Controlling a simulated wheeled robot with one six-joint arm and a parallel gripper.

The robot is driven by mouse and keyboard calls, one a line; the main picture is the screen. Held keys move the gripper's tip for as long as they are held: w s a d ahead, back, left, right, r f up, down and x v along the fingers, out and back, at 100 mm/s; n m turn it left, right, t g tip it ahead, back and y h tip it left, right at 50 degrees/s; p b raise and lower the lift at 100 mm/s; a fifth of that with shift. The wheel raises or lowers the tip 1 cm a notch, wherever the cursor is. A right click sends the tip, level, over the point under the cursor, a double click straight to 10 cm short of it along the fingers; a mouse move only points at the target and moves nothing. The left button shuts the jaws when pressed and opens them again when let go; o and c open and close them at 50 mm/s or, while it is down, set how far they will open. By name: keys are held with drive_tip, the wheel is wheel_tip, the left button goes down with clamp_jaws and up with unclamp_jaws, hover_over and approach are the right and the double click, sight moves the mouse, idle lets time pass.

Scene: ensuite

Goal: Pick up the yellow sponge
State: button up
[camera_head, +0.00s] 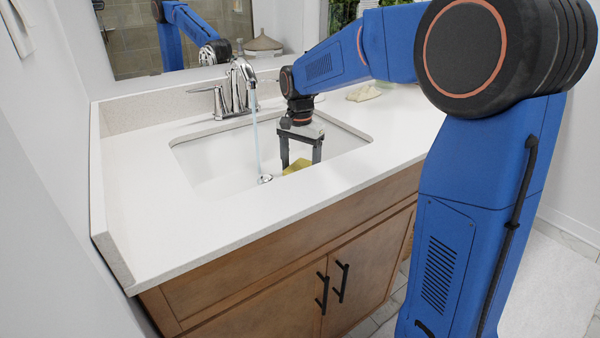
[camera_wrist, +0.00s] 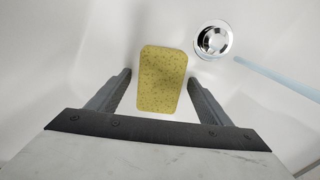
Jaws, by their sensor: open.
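The yellow sponge (camera_wrist: 162,78) lies in the white sink basin (camera_head: 205,170), beside the metal drain (camera_wrist: 213,40). In the head view only part of the sponge (camera_head: 297,166) shows, behind and between my gripper's fingers. My gripper (camera_head: 300,168) is open and points down into the basin above the sponge. In the wrist view the fingers of my gripper (camera_wrist: 160,82) stand on the left and right of the sponge with gaps. The sponge is not held.
A chrome faucet (camera_head: 237,92) stands behind the basin, and a thin stream of water (camera_head: 256,140) falls from it near the drain, left of my gripper. The sink's walls surround the gripper. The white countertop (camera_head: 150,200) is clear at the left. A beige item (camera_head: 363,93) lies on the counter behind my arm.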

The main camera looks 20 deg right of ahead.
sight(300, 166)
drive_tip(key=c, duration=1.2)
wheel_tip(300, 166, up, 10)
drive_tip(key=shift+r, duration=0.1)
drive_tip(key=shift+o, duration=0.8)
